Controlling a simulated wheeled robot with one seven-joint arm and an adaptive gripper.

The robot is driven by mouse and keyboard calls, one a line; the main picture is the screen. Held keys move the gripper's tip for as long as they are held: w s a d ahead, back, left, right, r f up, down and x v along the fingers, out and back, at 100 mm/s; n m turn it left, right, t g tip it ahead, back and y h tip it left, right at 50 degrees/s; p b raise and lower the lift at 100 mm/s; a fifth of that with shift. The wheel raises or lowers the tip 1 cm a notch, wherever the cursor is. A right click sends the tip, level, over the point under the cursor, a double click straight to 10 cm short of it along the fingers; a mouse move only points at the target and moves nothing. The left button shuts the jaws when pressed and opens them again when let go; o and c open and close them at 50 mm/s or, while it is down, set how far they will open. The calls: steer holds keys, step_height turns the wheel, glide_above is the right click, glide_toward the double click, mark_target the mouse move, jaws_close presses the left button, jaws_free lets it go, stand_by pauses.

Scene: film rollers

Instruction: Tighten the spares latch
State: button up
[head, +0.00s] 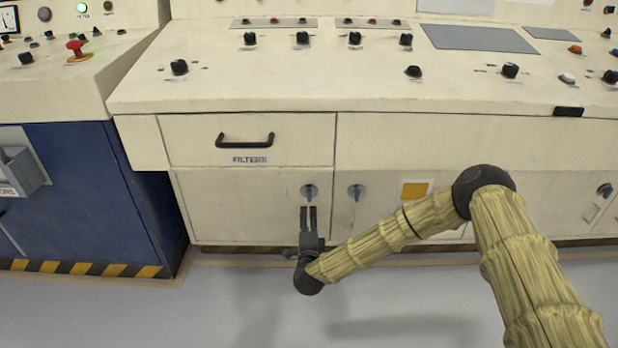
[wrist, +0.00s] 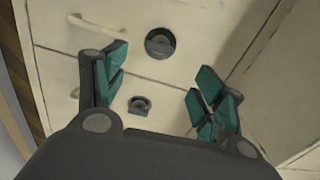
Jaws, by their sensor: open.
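No readable label shows which one is the spares latch. My gripper (head: 308,212) is just below the left latch in the head view, fingers pointing up toward it. In the wrist view my gripper (wrist: 160,72) is open, with nothing between its fingers. One round latch (wrist: 160,43) shows beyond the fingertips and another latch (wrist: 139,105) shows lower, between the fingers.
A drawer labelled FILTERS with a black handle (head: 245,141) is above the left latch. The control desk top (head: 300,90) overhangs the doors. A blue cabinet (head: 75,190) stands at left. An orange square (head: 414,190) is right of the latches. The grey floor is clear.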

steer(key=s+f+n+g+y, duration=0.2)
steer(key=s+f+n+g, duration=0.25)
steer(key=s+f, duration=0.5)
steer(key=s+f+n+g+y, duration=0.2)
steer(key=s+f+n+g, duration=0.35)
steer(key=s, duration=0.75)
steer(key=s+d+f+n+g+h, duration=0.1)
steer(key=s+d+n+g, duration=0.1)
steer(key=s+d, duration=0.65)
steer(key=s+d+f+n+g+h, duration=0.1)
steer(key=s+d+f+n+g, duration=0.3)
steer(key=s, duration=0.8)
steer(key=s+d+r+n+g+h, duration=0.1)
steer(key=s+d, duration=0.7)
steer(key=s, duration=0.2)
step_height(320, 180, up, 36)
steer(key=s+d+g+h+p, duration=0.1)
steer(key=s+d+p, duration=0.1)
steer(key=p, duration=3.2)
steer(key=shift+f+p, duration=0.15)
steer(key=shift+p, duration=0.2)
steer(key=shift+s+d, duration=0.1)
